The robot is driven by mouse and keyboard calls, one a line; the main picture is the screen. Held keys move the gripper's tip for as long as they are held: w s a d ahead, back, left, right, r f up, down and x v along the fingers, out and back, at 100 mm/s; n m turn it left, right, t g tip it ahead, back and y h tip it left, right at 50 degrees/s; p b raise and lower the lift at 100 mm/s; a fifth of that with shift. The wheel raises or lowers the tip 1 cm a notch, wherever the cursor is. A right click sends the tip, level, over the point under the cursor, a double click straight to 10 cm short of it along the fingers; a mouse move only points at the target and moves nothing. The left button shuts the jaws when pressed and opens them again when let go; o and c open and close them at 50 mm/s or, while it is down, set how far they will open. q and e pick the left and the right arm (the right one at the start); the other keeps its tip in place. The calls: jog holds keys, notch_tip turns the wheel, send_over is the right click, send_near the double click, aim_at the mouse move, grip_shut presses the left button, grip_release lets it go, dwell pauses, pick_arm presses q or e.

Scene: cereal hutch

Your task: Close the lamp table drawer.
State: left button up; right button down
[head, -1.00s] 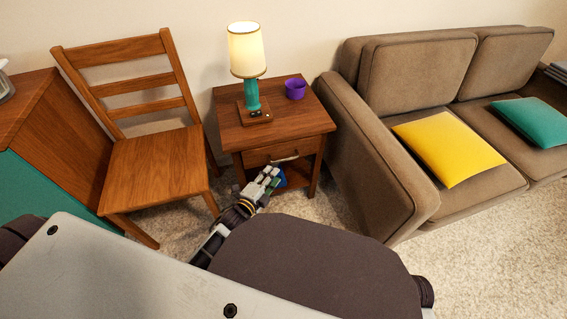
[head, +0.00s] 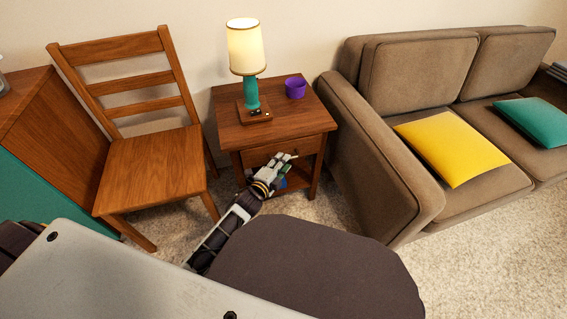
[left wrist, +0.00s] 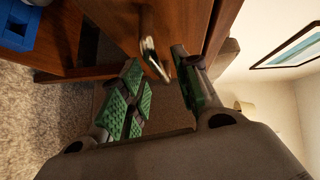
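The lamp table (head: 228,128) is brown wood and stands between the chair and the sofa. Its drawer (head: 262,154) is under the top, with its front partly hidden by my left gripper. I cannot tell clearly how far the drawer stands out. The metal drawer handle (left wrist: 152,58) shows in the left wrist view, near and between the fingertips. My left gripper (head: 285,162) is in front of the drawer. In the left wrist view its green-padded fingers (left wrist: 160,82) are apart, with nothing clearly held. My right gripper is not in view.
A lit lamp (head: 251,90) and a purple cup (head: 295,88) stand on the table. A blue object (left wrist: 18,24) is on the lower shelf. The chair (head: 150,170) is at left, and the sofa (head: 385,175) stands close at right.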

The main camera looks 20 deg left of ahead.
pick_arm(q)
jog(key=shift+w+d+f, duration=0.1)
jog(key=shift+w+d, duration=0.05)
jog(key=shift+w, duration=0.55)
grip_shut()
